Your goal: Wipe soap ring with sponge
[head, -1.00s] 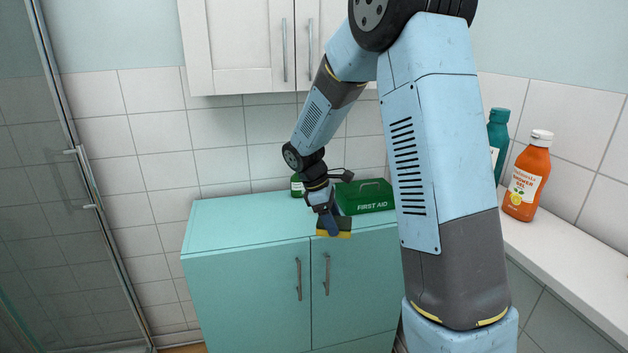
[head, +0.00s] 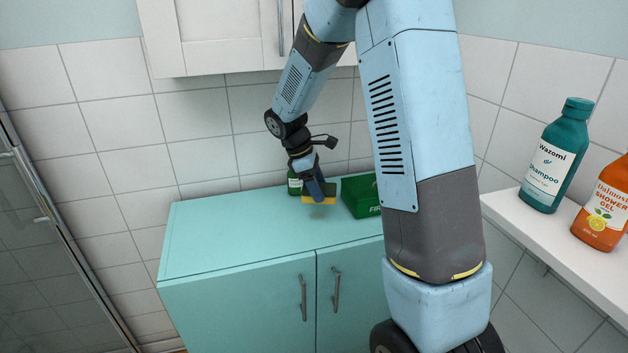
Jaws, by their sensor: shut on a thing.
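My gripper (head: 315,189) is shut on a sponge (head: 322,200), yellow below with a darker green upper side. The sponge is over the top of the turquoise cabinet (head: 235,235), left of the green first aid box. I cannot tell whether it touches the surface. A faint darker patch (head: 318,212) shows on the cabinet top just below the sponge. I cannot tell whether it is the soap ring or a shadow; no clear ring shows elsewhere.
The green first aid box (head: 362,196) stands close right of the sponge, partly behind my arm. A green bottle (head: 294,184) stands behind the gripper. The cabinet top's left side is clear. Shampoo (head: 551,165) and shower gel (head: 604,215) stand on the right ledge (head: 520,215).

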